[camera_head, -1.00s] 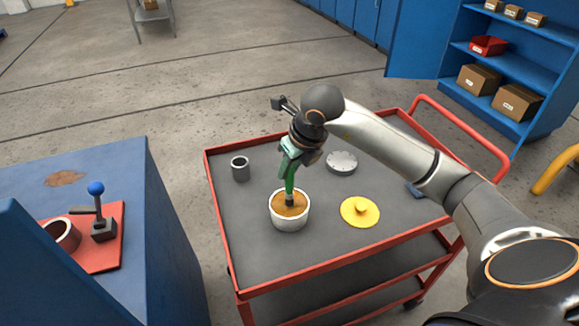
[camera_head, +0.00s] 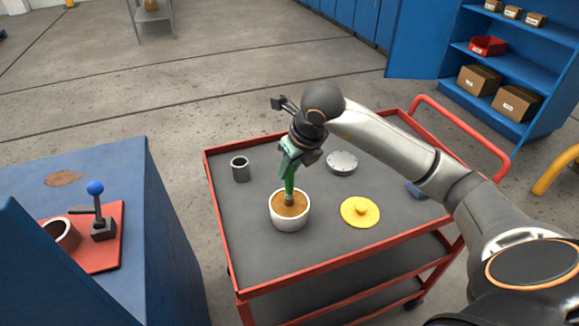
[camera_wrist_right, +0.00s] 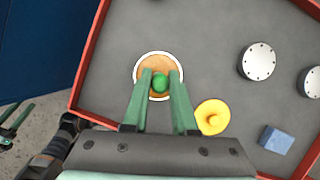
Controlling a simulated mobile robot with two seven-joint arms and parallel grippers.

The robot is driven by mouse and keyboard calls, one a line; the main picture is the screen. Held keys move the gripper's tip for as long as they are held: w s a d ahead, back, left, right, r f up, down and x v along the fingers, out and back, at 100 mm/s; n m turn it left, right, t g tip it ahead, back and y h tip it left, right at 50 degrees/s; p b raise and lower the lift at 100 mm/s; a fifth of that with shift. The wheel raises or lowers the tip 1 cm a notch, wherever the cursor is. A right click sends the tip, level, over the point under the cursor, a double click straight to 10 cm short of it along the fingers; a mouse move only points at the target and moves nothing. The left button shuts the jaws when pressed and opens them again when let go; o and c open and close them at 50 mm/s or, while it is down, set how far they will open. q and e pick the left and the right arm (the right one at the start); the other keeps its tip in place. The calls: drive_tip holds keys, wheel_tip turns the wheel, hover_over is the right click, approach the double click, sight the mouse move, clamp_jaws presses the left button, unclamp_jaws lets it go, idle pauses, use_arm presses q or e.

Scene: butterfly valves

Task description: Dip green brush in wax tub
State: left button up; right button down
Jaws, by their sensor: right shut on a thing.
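The wax tub (camera_head: 288,222), a white round pot with orange-brown wax (camera_head: 298,207), stands on the cart top. My right gripper (camera_head: 290,160) is above it, shut on the green brush (camera_head: 290,185). The brush points down, its lower end at the wax inside the rim; the bristles are hard to make out. In the right wrist view the brush's green end (camera_wrist_right: 160,82) sits between the green fingers, over the tub (camera_wrist_right: 138,73). My left gripper (camera_wrist_right: 14,122) shows partly at the left edge of that view, too small to judge.
On the red-framed cart (camera_head: 245,270) are a yellow knobbed disc (camera_head: 360,211), a grey cylinder (camera_head: 240,169), a pale flange disc (camera_head: 342,162) and a blue block (camera_head: 416,190). A blue bench (camera_head: 150,250) with a blue-knobbed lever (camera_head: 97,200) stands left.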

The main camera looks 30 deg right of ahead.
drive_tip(key=shift+f, duration=0.1)
drive_tip(key=shift+r+p, duration=2.45)
drive_tip(key=shift+r, duration=1.15)
drive_tip(key=shift+f, duration=0.1)
